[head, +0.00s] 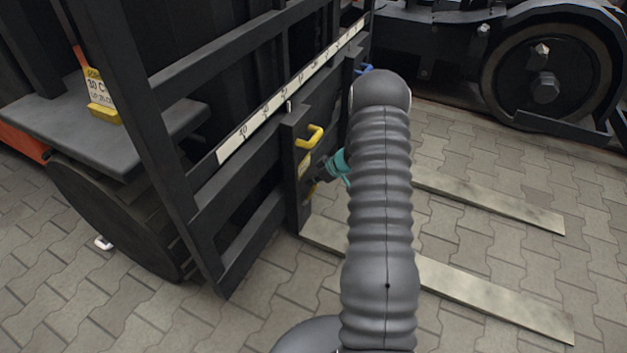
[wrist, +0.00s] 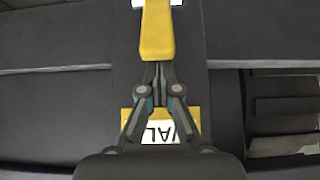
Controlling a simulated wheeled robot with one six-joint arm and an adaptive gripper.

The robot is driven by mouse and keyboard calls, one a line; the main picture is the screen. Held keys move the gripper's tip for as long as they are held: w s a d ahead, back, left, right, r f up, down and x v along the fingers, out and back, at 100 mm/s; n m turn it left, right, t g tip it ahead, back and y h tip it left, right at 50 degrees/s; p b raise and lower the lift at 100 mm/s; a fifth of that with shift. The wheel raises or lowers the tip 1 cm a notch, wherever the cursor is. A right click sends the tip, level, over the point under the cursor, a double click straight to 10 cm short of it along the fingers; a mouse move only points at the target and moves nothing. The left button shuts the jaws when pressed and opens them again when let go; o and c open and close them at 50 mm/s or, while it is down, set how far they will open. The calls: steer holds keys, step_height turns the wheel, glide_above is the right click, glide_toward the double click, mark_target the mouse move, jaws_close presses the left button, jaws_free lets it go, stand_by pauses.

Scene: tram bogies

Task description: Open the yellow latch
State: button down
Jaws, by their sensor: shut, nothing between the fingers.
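In the wrist view the yellow latch (wrist: 157,32) runs down from the top middle. My gripper (wrist: 157,70) is shut and empty, with its fingertips at the latch's lower end. I cannot tell whether they touch it. In the head view my gripper (head: 316,176) is just below the latch, partly hidden by my arm.
A white numbered scale (head: 290,92) runs along the carriage bar. A blue latch (head: 364,69) sits farther back. Two flat forks (head: 495,298) lie low over the paving. A yellow-edged label (wrist: 160,126) is behind my fingers. A dark wheel (head: 545,85) stands back right.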

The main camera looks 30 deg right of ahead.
steer(key=shift+s+d+f+b, duration=0.2)
steer(key=shift+f+b, duration=0.25)
steer(key=shift+b, duration=2.55)
steer(key=shift+s+d+t+b, duration=0.2)
steer(key=shift+t+b, duration=0.1)
steer(key=shift+b, duration=0.95)
steer(key=shift+s+d+b, duration=0.1)
steer(key=shift+s+b, duration=0.1)
steer(key=shift+b, duration=0.85)
steer(key=shift+r, duration=0.25)
steer(key=b+v, duration=0.2)
steer(key=v, duration=0.8)
steer(key=shift+s+d+f, duration=0.15)
steer(key=shift+d+f, duration=0.1)
steer(key=shift+f, duration=0.05)
